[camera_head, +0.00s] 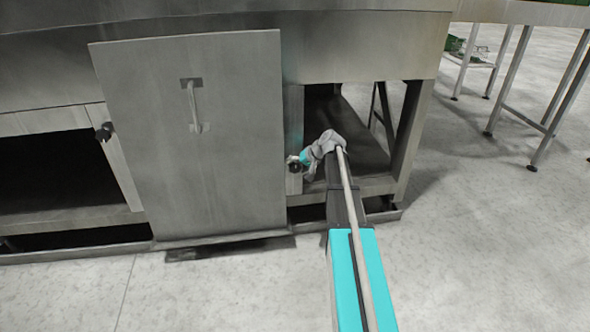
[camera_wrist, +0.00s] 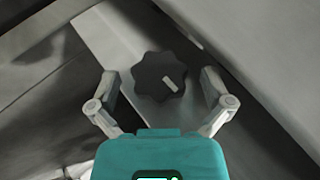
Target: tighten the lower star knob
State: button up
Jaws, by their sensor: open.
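A dark star knob (camera_wrist: 160,77) with a short pale bar mark on its face shows in the wrist view, on a pale metal strip. My gripper (camera_wrist: 160,74) is open, with one finger on each side of the knob. Gaps show between both fingers and the knob, so I see no contact. In the head view the knob (camera_head: 295,166) is small and dark on a post right of the closed door, with my gripper (camera_head: 302,158) beside it. My wrist partly covers that area.
A second dark knob (camera_head: 104,131) sits on the post left of the grey door (camera_head: 190,140), which has a vertical handle (camera_head: 194,107). An open bay (camera_head: 345,125) lies behind my arm. Table legs (camera_head: 510,80) stand at the right. The floor in front is clear.

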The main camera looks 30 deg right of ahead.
jog(key=c, duration=1.1)
jog(key=shift+c, duration=0.2)
jog(key=shift+f+y+b, duration=0.15)
jog(key=shift+y+b, duration=0.15)
jog(key=shift+b, duration=0.1)
jog(key=shift+t+y+b, duration=0.3)
jog(key=shift+y+b, duration=0.1)
jog(key=shift+b, duration=0.05)
jog(key=o, duration=1.1)
